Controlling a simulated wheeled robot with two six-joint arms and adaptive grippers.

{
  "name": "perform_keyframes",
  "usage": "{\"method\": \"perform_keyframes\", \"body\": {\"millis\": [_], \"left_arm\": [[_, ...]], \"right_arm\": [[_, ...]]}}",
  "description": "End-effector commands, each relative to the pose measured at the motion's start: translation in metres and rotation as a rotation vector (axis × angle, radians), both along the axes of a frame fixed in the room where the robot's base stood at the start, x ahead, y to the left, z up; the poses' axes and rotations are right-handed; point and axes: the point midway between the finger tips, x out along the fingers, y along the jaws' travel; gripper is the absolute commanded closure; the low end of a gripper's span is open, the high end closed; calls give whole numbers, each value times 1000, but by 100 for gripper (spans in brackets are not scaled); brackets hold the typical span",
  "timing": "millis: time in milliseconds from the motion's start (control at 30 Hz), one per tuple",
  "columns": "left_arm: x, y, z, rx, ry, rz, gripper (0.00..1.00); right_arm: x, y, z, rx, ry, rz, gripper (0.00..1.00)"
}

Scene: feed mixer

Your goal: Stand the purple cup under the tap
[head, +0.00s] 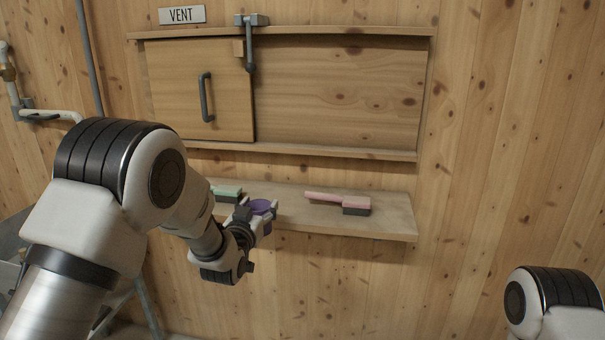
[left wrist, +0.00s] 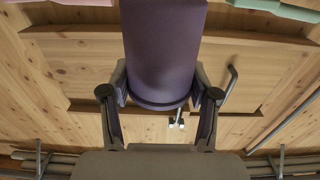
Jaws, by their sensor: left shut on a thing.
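The purple cup (head: 262,207) is at the front of the wall shelf, partly hidden by my left gripper (head: 257,215). In the left wrist view the cup (left wrist: 163,45) stands between the two fingers of my left gripper (left wrist: 162,88), which is shut on it. I cannot tell whether the cup touches the shelf or is just off it. My right gripper is out of view; only part of that arm shows at bottom right.
The wooden shelf (head: 390,222) also bears a pink brush (head: 355,205) right of the cup and a green brush (head: 227,191) to its left. Above it is a sliding wooden panel (head: 180,95) with a dark handle, a latch and a VENT sign (head: 182,15).

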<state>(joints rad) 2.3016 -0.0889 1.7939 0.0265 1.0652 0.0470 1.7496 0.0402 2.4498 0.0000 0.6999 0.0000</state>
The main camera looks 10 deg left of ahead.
Motion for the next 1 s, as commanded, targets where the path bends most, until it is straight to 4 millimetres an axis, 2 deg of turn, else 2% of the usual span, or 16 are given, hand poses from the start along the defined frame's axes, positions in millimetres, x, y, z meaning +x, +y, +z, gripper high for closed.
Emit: {"method": "perform_keyframes", "body": {"millis": [33, 200, 333, 500, 567, 633, 900, 1000], "left_arm": [[-3, -3, -27, 2, 14, -5, 67], [-35, -12, -124, 1, 15, -10, 67], [-68, -16, -176, 1, 11, -6, 67], [-108, -17, -213, 1, 8, 8, 67], [-123, -17, -220, 1, 7, 13, 67], [-138, -16, -218, 3, 6, 22, 67], [-149, -11, -176, 2, -1, 44, 67], [-165, -11, -164, 2, 3, 43, 67]], "right_arm": [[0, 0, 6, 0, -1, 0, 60], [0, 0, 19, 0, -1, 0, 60], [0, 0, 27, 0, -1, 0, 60], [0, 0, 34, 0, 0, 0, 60], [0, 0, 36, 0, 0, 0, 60], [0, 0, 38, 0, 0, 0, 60], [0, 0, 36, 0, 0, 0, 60], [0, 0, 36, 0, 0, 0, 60]]}}
